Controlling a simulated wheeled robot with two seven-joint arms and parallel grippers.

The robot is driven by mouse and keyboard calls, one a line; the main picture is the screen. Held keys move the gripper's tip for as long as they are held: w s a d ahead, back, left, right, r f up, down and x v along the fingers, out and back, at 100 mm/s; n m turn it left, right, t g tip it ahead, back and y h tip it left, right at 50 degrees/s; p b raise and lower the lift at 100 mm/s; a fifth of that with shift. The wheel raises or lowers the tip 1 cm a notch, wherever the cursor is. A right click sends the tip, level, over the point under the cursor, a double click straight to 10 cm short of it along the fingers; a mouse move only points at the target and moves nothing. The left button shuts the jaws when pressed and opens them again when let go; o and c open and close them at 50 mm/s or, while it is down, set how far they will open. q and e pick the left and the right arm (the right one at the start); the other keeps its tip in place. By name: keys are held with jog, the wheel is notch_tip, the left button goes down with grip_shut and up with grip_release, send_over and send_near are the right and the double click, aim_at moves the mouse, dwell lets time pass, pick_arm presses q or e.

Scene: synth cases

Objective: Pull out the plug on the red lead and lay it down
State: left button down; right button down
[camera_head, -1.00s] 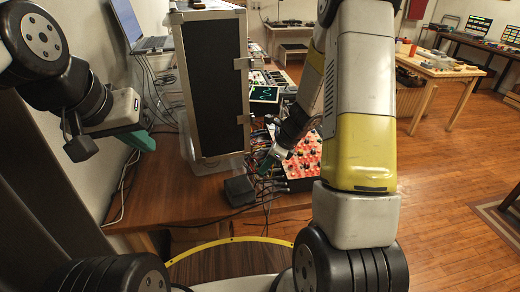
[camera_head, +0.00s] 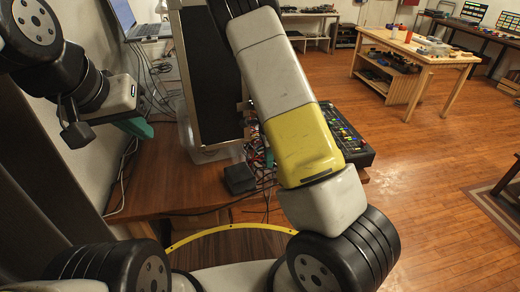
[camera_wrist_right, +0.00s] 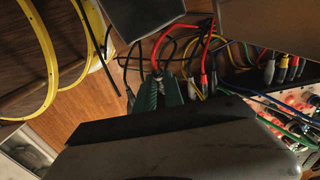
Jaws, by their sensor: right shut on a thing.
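My right gripper (camera_wrist_right: 160,92) shows its green fingers in the right wrist view, shut on a small plug that they mostly hide. A red lead (camera_wrist_right: 168,33) arches over and comes down to these fingers, so the held plug appears to be on it. Another red lead drops to a plug (camera_wrist_right: 204,82) just right of the fingers. In the head view my right arm hides this gripper and most of the panel. My left gripper (camera_head: 136,127) hangs at the left above the desk, apart from the leads; its jaw gap cannot be made out.
Yellow, black, blue and green leads (camera_wrist_right: 250,95) crowd the panel beside my right gripper. A dark box (camera_head: 239,178) sits on the wooden desk (camera_head: 165,185). A tall black case (camera_head: 208,85) stands behind it. The desk's front left is mostly clear.

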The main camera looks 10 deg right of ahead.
jog(key=shift+f, duration=2.85)
jog(key=c, duration=1.4)
grip_release()
jog(key=shift+o, duration=0.2)
notch_tip(320, 180, up, 8)
jog(key=shift+a+f, duration=0.1)
